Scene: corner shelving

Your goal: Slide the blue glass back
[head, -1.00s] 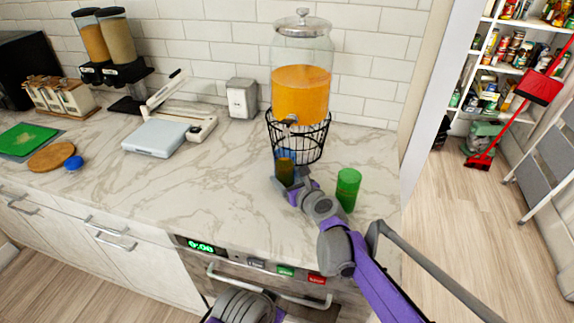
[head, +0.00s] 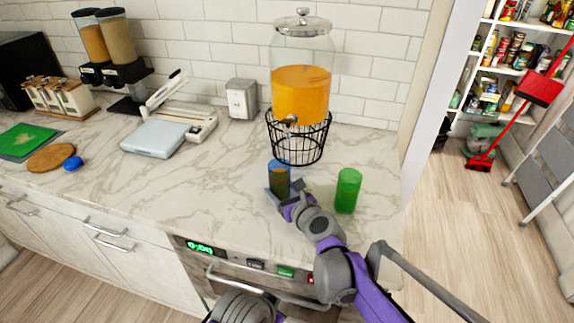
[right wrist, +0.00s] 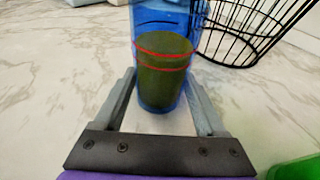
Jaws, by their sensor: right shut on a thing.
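The blue glass (head: 279,177) stands upright on the marble counter, in front of the wire stand of the drink dispenser. It is see-through blue, with a dark olive filling in its lower part that shows red lines in the right wrist view (right wrist: 163,75). My right gripper (head: 279,193) is low at the glass, with one finger on each side of it. In the right wrist view the gripper (right wrist: 162,112) is shut on the glass. My left gripper is not in view.
The dispenser (head: 301,92) with orange drink sits on a black wire stand (head: 299,142) behind the glass. A green glass (head: 347,191) stands close to the right of my gripper. The counter (head: 200,180) left of the glass is clear up to the pale blue scale (head: 155,138).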

